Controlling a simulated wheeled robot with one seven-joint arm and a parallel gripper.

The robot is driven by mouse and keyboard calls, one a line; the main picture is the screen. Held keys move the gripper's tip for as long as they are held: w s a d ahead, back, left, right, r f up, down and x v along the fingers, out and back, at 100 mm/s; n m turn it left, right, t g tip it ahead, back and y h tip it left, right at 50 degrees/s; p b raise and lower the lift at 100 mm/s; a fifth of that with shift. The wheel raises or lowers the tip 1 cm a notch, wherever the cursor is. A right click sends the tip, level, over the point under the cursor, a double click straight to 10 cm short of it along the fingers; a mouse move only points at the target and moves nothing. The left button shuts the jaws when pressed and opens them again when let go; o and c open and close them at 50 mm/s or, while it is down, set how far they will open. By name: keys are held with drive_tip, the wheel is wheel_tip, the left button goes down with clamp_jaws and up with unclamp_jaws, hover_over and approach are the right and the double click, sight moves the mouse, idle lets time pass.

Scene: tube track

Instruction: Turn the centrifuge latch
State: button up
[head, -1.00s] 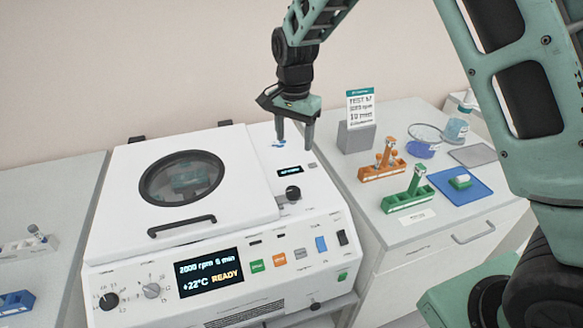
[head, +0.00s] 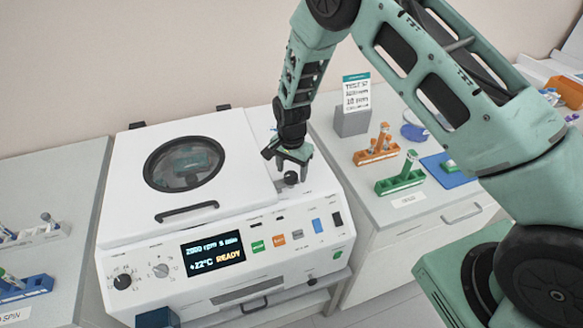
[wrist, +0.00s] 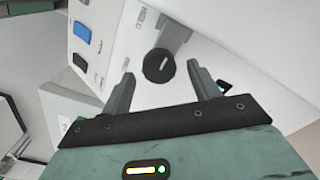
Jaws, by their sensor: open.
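The white centrifuge (head: 125,222) stands on the bench with its lid (head: 232,150) closed. Its display (head: 212,250) reads 2000 rpm, +22°C and READY. The latch is a round black knob (head: 291,178) on the top panel right of the lid; it also shows in the wrist view (wrist: 159,65), with a light line across its face and a grey bar behind it. My gripper (head: 289,174) is open and points down at the knob. In the wrist view my gripper (wrist: 162,78) has its two fingers apart, on either side of the knob's near edge. Whether they touch it is unclear.
On the right counter stand an orange rack (head: 377,153), a green rack (head: 400,183), a blue mat (head: 437,165) and a sign on a grey block (head: 352,122). A blue rack (head: 25,289) and a pale rack (head: 35,234) sit on the left.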

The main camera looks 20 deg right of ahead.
drive_tip(key=shift+f, duration=0.6)
drive_tip(key=c, duration=1)
